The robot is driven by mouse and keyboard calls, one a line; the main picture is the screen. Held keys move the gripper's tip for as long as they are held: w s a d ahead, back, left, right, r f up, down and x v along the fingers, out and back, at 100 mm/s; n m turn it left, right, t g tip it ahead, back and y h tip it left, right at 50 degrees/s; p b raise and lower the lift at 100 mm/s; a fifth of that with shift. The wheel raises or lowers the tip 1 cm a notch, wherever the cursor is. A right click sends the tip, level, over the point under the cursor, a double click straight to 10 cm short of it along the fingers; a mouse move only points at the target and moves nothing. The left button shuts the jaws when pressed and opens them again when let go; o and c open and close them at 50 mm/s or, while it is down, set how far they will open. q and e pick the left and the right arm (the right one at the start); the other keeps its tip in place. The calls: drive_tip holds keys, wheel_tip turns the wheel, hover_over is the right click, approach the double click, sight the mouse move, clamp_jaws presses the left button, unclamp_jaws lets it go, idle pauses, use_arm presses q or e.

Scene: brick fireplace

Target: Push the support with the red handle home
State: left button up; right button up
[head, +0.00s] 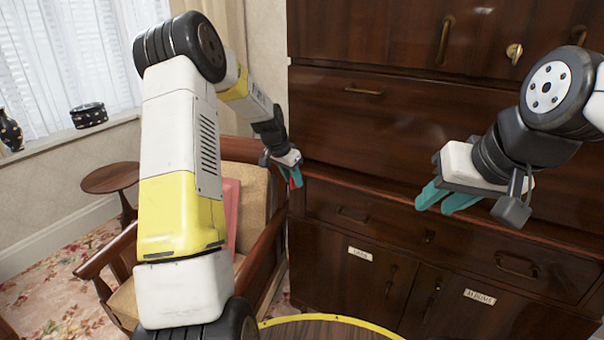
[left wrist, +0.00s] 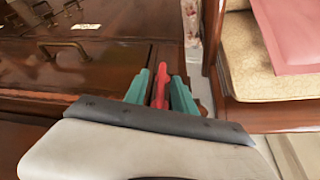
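The red handle (left wrist: 162,90) points away from my left gripper in the left wrist view and lies between its two teal fingers. A small part of the red shows in the head view too, at the left front edge of the dark wooden cabinet (head: 355,135). My left gripper (head: 291,176) is at that edge, its fingers close against both sides of the handle. The wooden support itself is mostly hidden by the gripper, so how far it sticks out cannot be told. My right gripper (head: 446,198) is open and empty in front of the cabinet, above its lower drawers.
An armchair (head: 262,225) with a pink item on it stands close to the left of the cabinet. A small round side table (head: 110,178) is further left by the window. Labelled lower doors and brass pulls (head: 517,265) are on the cabinet front.

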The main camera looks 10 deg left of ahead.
use_arm(q)
drive_tip(key=shift+r, duration=0.1)
drive_tip(key=v, duration=0.7)
drive_tip(key=shift+r, duration=0.3)
drive_tip(key=shift+s, duration=0.1)
drive_tip(key=s+d+r+n+t, duration=0.1)
drive_tip(key=s+d+r+n, duration=0.15)
drive_tip(key=s+r, duration=1.2)
drive_tip(key=s+d+n+t, duration=0.1)
drive_tip(key=s+d+n, duration=0.1)
drive_tip(key=s, duration=1.8)
drive_tip(key=shift+s+f+n, duration=0.25)
drive_tip(key=shift+n, duration=0.3)
drive_tip(key=shift+d, duration=0.1)
